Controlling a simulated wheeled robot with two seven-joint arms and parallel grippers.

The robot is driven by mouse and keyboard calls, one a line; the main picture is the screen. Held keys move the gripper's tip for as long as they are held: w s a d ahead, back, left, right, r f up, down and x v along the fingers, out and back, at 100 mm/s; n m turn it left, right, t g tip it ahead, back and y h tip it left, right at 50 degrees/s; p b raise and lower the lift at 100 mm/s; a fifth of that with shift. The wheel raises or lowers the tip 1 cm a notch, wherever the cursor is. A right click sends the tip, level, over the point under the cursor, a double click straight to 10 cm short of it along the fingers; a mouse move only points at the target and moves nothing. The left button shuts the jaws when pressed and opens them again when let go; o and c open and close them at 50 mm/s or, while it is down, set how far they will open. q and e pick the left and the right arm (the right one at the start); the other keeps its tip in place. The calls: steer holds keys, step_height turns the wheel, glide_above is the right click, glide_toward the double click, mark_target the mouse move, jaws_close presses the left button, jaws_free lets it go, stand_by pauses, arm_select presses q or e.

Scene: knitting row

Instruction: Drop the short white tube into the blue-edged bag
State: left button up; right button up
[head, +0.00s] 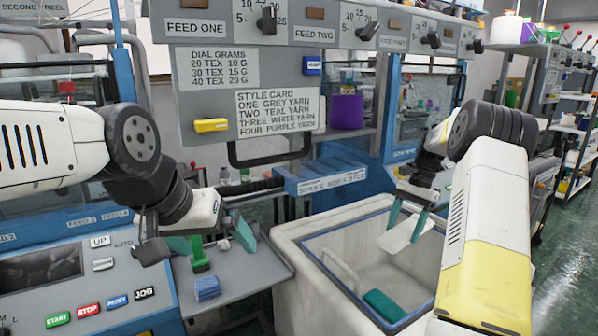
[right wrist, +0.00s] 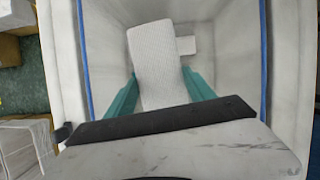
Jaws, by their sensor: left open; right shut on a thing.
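The short white tube (head: 401,238) looks like a flat, pale knitted piece. It hangs between the teal fingers of my right gripper (head: 406,223), which is shut on it. In the right wrist view the white tube (right wrist: 160,75) shows its ribbed texture between the fingers. It is over the open mouth of the blue-edged bag (head: 312,240), whose blue edges (right wrist: 263,60) show on both sides in the wrist view. My left gripper (head: 211,240) is open above the metal tray on the left, away from the bag.
A dark teal piece (head: 384,305) lies in the bag. A blue folded piece (head: 207,288) and a green object (head: 200,258) are on the metal tray (head: 245,275). The control panel (head: 90,285) is at lower left. Blue boxes (head: 325,178) stand behind the bag.

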steer(key=shift+f, duration=0.1)
steer(key=o, duration=1.4)
steer(key=v, duration=0.7)
steer(key=shift+d+r, duration=0.1)
steer(key=shift+r, duration=0.3)
